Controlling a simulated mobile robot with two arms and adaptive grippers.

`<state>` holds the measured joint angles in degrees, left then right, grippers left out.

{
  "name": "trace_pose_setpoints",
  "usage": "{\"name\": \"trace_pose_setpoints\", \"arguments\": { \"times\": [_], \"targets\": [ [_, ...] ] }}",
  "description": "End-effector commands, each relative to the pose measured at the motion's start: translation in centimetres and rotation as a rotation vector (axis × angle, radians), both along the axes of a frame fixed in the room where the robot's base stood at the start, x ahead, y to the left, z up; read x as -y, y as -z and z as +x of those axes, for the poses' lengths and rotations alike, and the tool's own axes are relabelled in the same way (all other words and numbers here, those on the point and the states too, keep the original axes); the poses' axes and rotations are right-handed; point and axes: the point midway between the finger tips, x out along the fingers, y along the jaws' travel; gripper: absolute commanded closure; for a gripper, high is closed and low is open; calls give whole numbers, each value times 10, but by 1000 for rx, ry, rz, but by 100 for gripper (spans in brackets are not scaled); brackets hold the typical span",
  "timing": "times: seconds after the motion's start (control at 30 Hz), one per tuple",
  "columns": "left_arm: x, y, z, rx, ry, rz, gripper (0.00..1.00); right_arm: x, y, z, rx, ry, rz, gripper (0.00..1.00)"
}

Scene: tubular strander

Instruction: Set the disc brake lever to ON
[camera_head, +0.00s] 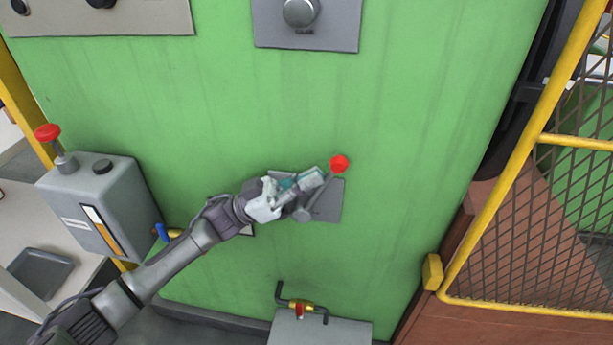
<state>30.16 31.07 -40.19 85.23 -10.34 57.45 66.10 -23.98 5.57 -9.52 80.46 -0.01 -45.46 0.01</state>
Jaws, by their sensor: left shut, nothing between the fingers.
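The lever (339,164) has a red knob and stands on a grey plate (329,204) on the green machine wall. Its shaft slants up and to the right from a pivot near the plate's middle. My left gripper (318,176) is shut and empty, with its fingertips right beside the shaft, just left of and below the knob. I cannot tell whether it touches the lever. The gripper and wrist hide the left part of the plate, and I can read no ON or OFF marking. My right gripper is not in view.
A grey box with a red knob (48,132) and a sight gauge stands at the left. A yellow mesh guard (545,235) closes off the right. Grey panels (306,38) are above. The green wall around the lever is clear.

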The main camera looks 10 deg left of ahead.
Motion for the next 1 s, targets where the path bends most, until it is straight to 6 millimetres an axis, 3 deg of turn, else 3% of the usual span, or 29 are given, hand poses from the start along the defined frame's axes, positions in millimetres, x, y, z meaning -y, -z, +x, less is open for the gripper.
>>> {"name": "trace_pose_setpoints", "arguments": {
  "times": [0.47, 1.0],
  "targets": [
    [-7, 5, -1, -2, 0, 1, 100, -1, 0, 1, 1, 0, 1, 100],
    [-91, 59, -11, -2, -3, 1, 100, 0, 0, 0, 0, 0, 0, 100]
  ]
}}
